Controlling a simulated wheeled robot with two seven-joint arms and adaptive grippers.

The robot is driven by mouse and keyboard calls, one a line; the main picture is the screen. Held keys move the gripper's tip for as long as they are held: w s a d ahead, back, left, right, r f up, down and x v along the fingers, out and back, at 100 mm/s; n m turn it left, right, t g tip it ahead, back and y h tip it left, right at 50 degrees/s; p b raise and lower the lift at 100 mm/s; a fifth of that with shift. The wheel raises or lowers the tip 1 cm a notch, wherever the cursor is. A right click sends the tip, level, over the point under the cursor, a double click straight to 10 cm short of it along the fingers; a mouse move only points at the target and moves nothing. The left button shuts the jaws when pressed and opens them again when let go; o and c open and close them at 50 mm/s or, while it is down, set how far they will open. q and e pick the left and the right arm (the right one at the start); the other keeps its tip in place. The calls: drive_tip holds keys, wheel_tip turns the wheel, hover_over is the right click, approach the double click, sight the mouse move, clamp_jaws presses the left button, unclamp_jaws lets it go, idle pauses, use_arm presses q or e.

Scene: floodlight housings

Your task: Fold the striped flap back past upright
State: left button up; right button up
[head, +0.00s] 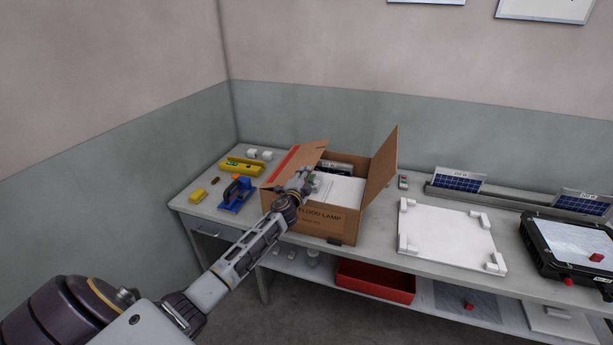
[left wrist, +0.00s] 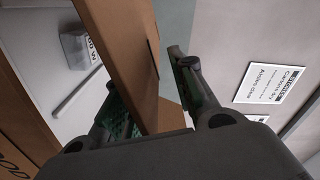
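The open cardboard box (head: 330,224) stands on the bench, with "FLOOD LAMP" printed on its front. Its left flap, the striped flap (head: 309,153), has a red stripe along it and leans inward over the box opening. My left gripper (head: 306,179) is at the front end of this flap, above the box's front left part. In the left wrist view a brown cardboard panel (left wrist: 125,48), which looks like this flap, passes between the fingers of the left gripper (left wrist: 155,95). A gap shows between the panel and the right-hand finger. My right gripper is not in view.
The right flap (head: 382,168) stands up, and white contents (head: 340,190) show inside. Left of the box are a blue tool (head: 236,195) and a yellow level (head: 243,166). A white tray (head: 445,235) lies to the right. A red bin (head: 375,282) is on the shelf below.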

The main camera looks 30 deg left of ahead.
use_arm(q)
clamp_jaws()
drive_tip(key=shift+r, duration=0.1)
idle(0.5)
